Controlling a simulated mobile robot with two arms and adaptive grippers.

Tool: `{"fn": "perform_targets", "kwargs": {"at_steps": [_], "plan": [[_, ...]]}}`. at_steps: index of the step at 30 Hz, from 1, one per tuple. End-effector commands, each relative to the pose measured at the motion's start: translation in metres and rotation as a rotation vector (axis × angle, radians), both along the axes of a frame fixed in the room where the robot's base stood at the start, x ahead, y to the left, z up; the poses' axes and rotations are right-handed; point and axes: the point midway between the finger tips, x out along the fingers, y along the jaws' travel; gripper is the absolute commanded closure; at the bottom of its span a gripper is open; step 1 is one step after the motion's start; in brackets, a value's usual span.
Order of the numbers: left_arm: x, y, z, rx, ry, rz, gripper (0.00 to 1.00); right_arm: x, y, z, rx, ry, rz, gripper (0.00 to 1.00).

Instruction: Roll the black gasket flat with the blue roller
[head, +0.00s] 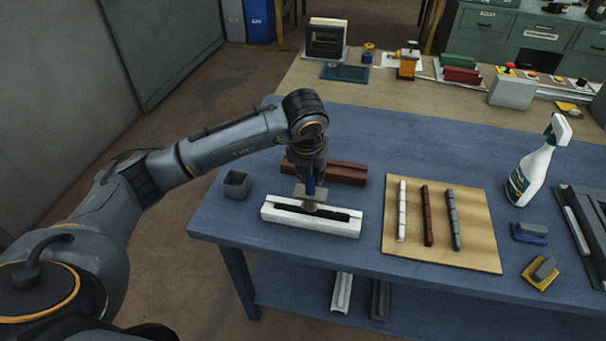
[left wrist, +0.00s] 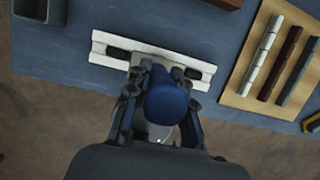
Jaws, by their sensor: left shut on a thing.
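The black gasket (head: 334,214) lies in the channel of a white frame piece (head: 270,213) near the front left edge of the blue table. My left gripper (head: 313,180) points down over the middle of the frame piece. It is shut on the blue roller, whose blue handle (left wrist: 167,103) shows between the fingers in the left wrist view. The roller's lower end (head: 311,196) is at the gasket's middle; I cannot tell whether it touches. Both ends of the gasket stay visible, and the roller hides its middle. My right gripper is not in view.
A brown frame piece (head: 345,174) lies just behind. A grey square cup (head: 236,185) stands to the left. A wooden board (head: 465,250) with white, brown and grey strips lies to the right, with a spray bottle (head: 530,175) beyond it.

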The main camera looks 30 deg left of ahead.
Motion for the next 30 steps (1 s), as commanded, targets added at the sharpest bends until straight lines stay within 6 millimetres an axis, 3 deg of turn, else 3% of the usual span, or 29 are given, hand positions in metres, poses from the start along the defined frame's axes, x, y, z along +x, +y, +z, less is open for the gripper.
{"fn": "perform_targets", "kwargs": {"at_steps": [19, 30], "plan": [[0.001, -0.005, -0.001, 0.000, -0.001, 0.000, 1.00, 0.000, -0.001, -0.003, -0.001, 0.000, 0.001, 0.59], [0.008, -0.028, -0.003, -0.001, -0.001, 0.000, 1.00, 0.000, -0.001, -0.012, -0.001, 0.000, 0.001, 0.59]]}}
